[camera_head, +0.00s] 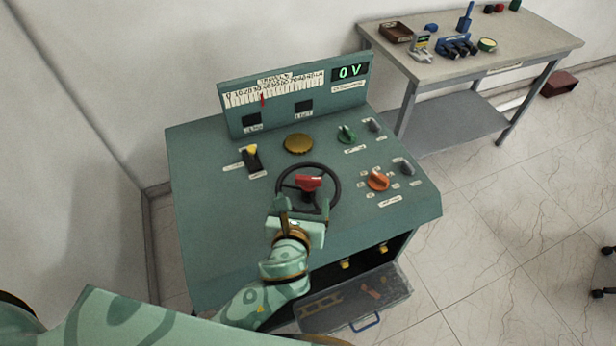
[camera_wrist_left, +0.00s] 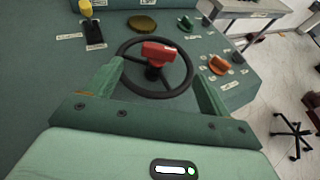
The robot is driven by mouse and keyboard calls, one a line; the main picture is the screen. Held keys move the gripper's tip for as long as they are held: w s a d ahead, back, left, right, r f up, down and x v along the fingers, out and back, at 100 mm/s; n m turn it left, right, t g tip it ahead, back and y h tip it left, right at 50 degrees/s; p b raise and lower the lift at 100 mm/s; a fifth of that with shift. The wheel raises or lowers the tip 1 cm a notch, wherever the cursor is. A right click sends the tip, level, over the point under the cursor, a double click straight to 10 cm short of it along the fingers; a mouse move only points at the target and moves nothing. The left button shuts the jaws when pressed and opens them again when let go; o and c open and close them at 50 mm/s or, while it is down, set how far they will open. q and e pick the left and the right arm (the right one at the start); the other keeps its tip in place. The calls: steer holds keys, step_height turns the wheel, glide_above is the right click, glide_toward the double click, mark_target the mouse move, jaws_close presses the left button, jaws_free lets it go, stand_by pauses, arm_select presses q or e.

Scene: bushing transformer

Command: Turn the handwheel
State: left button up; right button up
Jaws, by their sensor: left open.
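The handwheel (camera_head: 336,188) is a dark ring with spokes on the sloped top of a green console (camera_head: 215,190). A red knob (camera_head: 309,182) stands at its centre. My left gripper (camera_head: 303,204) is at the near side of the wheel, its two fingers apart. In the left wrist view the handwheel (camera_wrist_left: 190,82) and red knob (camera_wrist_left: 159,50) lie ahead, between and beyond the open fingers (camera_wrist_left: 158,85). The fingers hold nothing; whether one touches the rim I cannot tell. My right gripper is not in view.
The console carries a yellow-tipped switch (camera_head: 252,157), a brass disc (camera_head: 298,144), a green knob (camera_head: 347,133) and an orange knob (camera_head: 378,180). Its display (camera_head: 350,72) reads 0 V. An open drawer (camera_head: 355,300) juts out below. A table (camera_head: 450,70) with tools stands at the back right.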

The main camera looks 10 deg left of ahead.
mark_target(308, 180)
arm_select(q)
steer(key=x, duration=0.6)
steer(key=shift+d+f+b, duration=0.1)
steer(key=shift+b, duration=0.25)
steer(key=b+x, duration=0.1)
steer(key=x, duration=0.3)
steer(key=shift+w+f, duration=0.2)
steer(key=shift+w, duration=0.4)
steer(key=c, duration=1.4)
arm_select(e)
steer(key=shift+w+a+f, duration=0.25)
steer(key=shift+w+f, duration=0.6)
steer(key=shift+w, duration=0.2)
